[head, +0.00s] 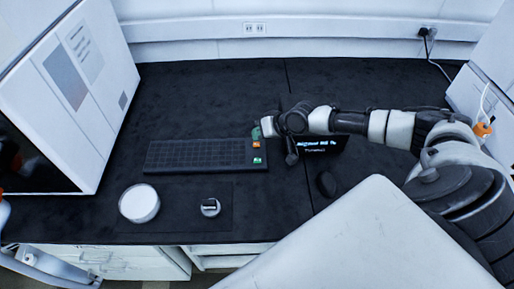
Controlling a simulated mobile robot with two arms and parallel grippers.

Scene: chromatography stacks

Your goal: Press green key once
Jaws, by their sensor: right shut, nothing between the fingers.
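A dark keypad (195,155) lies flat on the black bench. At its right end are an orange key (256,144) and, below it, a green key (257,160) with a pale mark. A darker green patch (255,132) shows above the orange key, partly hidden by my gripper; I cannot tell what it is. My right gripper (266,127) reaches in from the right, shut and empty, close to the keypad's upper right corner, above and right of the orange key. I cannot tell whether it touches anything. My left gripper is not visible.
A dark display (320,145) with lit text stands under my right forearm. A round white dish (139,203) and a small metallic object (210,207) lie on a dark mat in front of the keypad. A large white cabinet (85,80) stands at left. The back of the bench is clear.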

